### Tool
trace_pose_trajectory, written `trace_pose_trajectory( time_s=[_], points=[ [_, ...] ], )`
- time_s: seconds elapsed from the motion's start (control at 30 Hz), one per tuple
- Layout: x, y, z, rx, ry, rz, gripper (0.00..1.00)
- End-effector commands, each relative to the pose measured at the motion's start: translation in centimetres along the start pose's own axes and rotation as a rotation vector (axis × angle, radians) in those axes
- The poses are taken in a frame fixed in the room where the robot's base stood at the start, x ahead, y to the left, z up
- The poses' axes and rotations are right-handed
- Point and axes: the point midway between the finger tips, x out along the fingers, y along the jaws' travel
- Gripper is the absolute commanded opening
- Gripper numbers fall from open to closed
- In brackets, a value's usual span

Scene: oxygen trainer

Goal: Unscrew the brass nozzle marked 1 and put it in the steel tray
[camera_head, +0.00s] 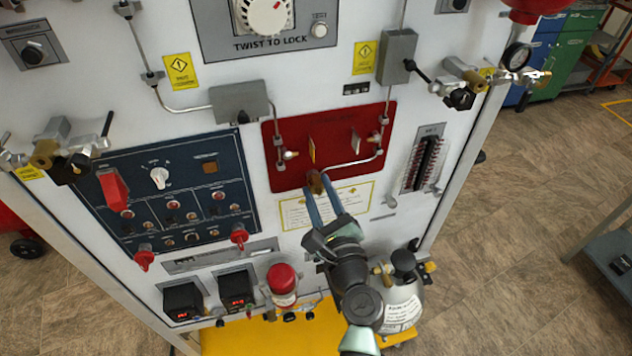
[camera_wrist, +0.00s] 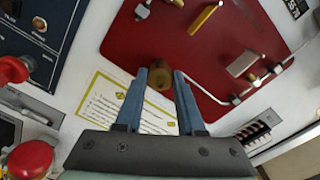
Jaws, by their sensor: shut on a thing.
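My gripper (camera_head: 317,192) is in front of the lower edge of the red panel, and its blue fingers are shut on a short brown-brass cylinder (camera_head: 315,182). In the wrist view the cylinder (camera_wrist: 161,78) sits between the fingertips (camera_wrist: 165,82), end towards the camera. It looks like a brass nozzle, but I see no number on it. I cannot tell whether it touches the panel behind. Other brass fittings show on the left valve assembly (camera_head: 45,152) and the right valve assembly (camera_head: 465,72). I cannot make out a steel tray in either view.
The red panel (camera_head: 285,170) carries steel tubing and two small levers. A yellow platform (camera_head: 245,338) lies at the bottom. Open floor (camera_head: 530,200) is to the right.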

Motion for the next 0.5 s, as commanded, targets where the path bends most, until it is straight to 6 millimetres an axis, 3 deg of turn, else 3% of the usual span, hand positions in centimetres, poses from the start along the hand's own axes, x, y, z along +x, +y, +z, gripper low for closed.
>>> trace_pose_trajectory(
  time_s=[0.2,0.5],
  points=[
    [-0.01,0.06,-0.11,-0.017,0.0,0.0,0.0],
    [-0.03,0.09,-0.14,-0.296,-0.001,0.0,0.0]
  ],
)
